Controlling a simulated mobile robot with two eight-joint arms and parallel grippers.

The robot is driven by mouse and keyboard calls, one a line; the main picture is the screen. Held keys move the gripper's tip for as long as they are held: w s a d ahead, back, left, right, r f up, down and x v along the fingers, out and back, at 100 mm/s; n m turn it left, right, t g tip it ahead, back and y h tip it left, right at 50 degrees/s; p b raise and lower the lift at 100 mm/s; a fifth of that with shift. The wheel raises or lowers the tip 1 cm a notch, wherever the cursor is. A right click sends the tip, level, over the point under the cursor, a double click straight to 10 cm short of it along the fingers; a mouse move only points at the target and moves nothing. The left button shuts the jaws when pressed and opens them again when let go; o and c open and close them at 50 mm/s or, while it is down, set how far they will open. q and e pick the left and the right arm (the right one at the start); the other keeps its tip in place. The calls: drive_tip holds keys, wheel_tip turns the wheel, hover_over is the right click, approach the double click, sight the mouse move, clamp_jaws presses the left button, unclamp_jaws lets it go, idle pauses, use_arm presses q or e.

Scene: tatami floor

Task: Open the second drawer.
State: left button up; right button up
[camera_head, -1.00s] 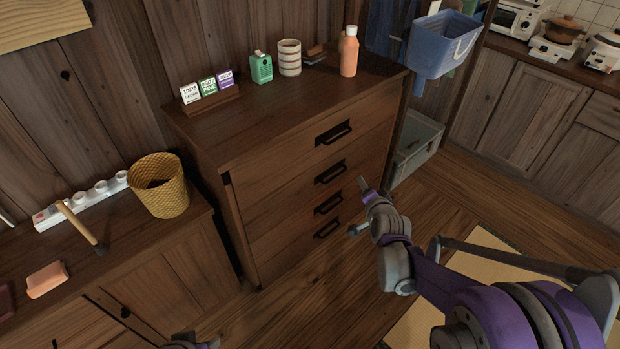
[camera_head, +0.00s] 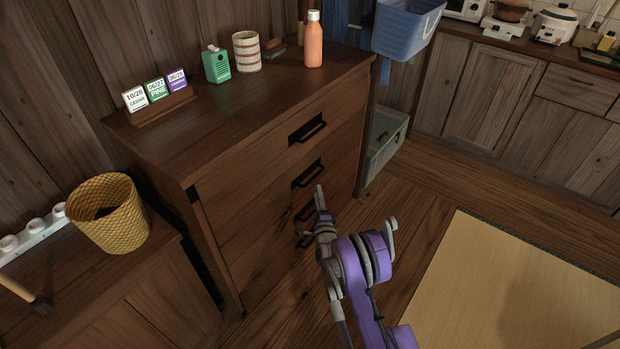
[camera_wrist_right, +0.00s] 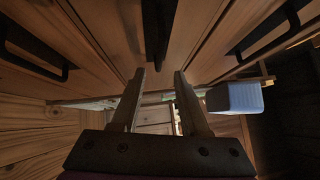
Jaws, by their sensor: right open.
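The wooden chest (camera_head: 250,185) has several drawers in its front, and all look shut. The second drawer's black handle (camera_head: 308,173) is the second from the top, below the top handle (camera_head: 307,131). My right gripper (camera_head: 315,212) is in front of the chest, just below the second handle, and partly covers the lower handles. In the right wrist view, my right gripper (camera_wrist_right: 160,85) has its two fingers apart with nothing between them. Dark handles show there at left (camera_wrist_right: 35,52) and right (camera_wrist_right: 262,35), clear of the fingers. My left gripper is out of view.
On the chest top stand an orange bottle (camera_head: 314,45), a striped cup (camera_head: 246,52), a green box (camera_head: 215,66) and date cards (camera_head: 155,92). A low cabinet with a yellow basket (camera_head: 108,215) is at left. Floor and tatami (camera_head: 510,285) at right are clear.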

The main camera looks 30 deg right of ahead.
sight(315, 175)
drive_tip(key=b+x, duration=0.1)
drive_tip(key=x, duration=0.7)
drive_tip(key=shift+w+d, duration=0.1)
drive_tip(key=shift+w, duration=0.25)
clamp_jaws()
idle(1.0)
